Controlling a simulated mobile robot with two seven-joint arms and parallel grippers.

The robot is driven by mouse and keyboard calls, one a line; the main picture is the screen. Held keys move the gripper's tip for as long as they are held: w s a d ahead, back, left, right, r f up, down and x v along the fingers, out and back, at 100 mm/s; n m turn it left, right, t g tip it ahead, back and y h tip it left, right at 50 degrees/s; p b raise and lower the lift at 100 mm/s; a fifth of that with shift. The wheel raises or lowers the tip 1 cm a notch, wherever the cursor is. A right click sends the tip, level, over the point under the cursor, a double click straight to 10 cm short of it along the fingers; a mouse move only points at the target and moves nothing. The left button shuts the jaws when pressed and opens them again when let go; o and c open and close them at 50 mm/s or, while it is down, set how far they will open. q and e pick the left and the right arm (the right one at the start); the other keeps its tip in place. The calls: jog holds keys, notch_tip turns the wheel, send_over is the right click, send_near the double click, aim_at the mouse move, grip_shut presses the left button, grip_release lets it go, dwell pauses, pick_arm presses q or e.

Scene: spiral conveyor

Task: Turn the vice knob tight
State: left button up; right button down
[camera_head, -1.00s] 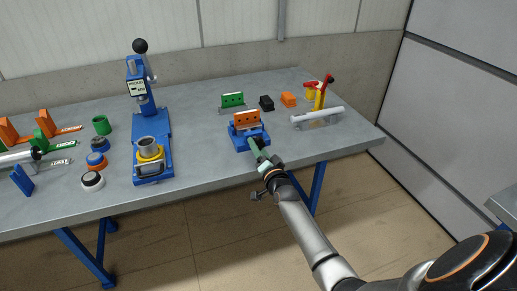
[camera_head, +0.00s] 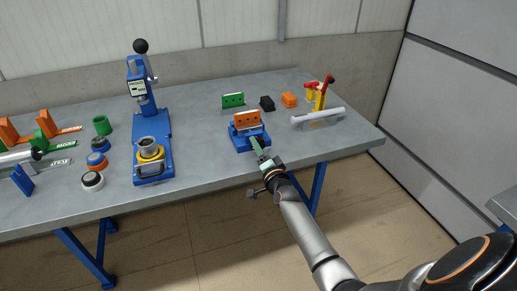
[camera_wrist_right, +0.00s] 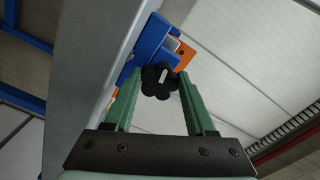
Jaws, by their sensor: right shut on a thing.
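The blue vice (camera_head: 236,138) stands near the table's front edge in the head view, with an orange block (camera_head: 246,120) held upright in it. In the right wrist view the blue vice body (camera_wrist_right: 152,42) shows at the top with its black lobed knob (camera_wrist_right: 160,80). My right gripper (camera_head: 257,146) reaches the vice from the front. In the wrist view my right gripper's green fingers (camera_wrist_right: 160,88) stand on either side of the knob and are shut on it. In the head view the knob is hidden by the gripper. My left gripper is not in view.
A green block (camera_head: 233,99) stands behind the vice, with black (camera_head: 267,103) and orange (camera_head: 289,99) pieces to its right. A clamp holding a grey tube (camera_head: 317,117) is further right. A blue press (camera_head: 151,135) stands to the left. Bare table (camera_head: 205,135) lies between.

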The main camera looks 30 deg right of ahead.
jog(key=shift+c, duration=1.2)
grip_release()
